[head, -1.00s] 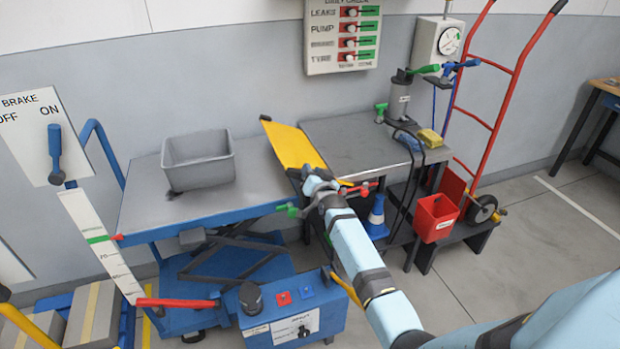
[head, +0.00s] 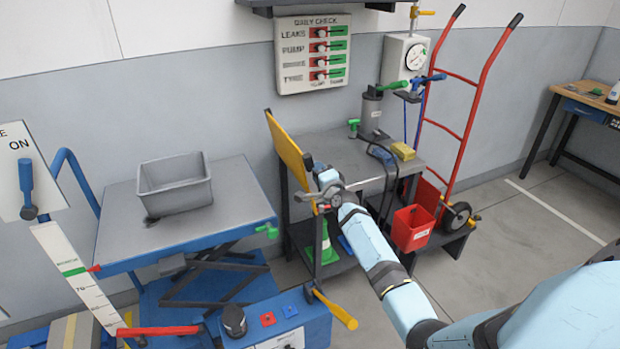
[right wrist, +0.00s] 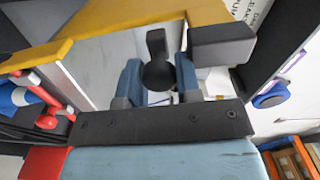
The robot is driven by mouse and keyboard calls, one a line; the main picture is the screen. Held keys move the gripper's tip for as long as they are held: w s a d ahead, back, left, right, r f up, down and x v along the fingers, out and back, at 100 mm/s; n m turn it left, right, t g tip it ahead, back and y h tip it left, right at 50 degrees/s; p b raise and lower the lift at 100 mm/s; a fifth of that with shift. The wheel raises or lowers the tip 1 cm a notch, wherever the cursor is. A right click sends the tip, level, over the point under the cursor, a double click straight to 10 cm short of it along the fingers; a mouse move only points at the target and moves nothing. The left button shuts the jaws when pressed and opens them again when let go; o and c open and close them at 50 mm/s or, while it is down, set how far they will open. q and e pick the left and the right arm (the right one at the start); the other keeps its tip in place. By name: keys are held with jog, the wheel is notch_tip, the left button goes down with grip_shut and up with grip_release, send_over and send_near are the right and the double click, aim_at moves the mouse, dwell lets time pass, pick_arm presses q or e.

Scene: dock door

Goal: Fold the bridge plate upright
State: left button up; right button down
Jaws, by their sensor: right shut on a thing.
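The bridge plate (head: 287,146) is a yellow panel standing steeply, near upright, at the left edge of the grey bench. It also shows in the right wrist view as a yellow edge (right wrist: 125,18) across the top. My right gripper (head: 322,174) is beside its right face. In the right wrist view, its blue fingers (right wrist: 158,84) are shut on a dark round knob (right wrist: 158,72) on the plate's side. The fingers and wrist partly hide the plate's lower part in the head view. My left gripper is not in view.
A blue lift table (head: 240,205) carrying a grey bin (head: 175,188) stands to the left. The grey bench (head: 350,155) holds a pump cylinder (head: 370,110) and a yellow block (head: 403,151). A red hand truck (head: 470,110) and red bucket (head: 411,228) stand right. Open floor lies at front right.

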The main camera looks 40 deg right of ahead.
jog(key=shift+s+d+m+b, duration=0.2)
jog(key=shift+d+m+b, duration=0.2)
jog(key=shift+d+m, duration=0.75)
jog(key=c, duration=1.1)
grip_release()
jog(key=shift+o, duration=1.4)
jog(key=shift+f, duration=0.1)
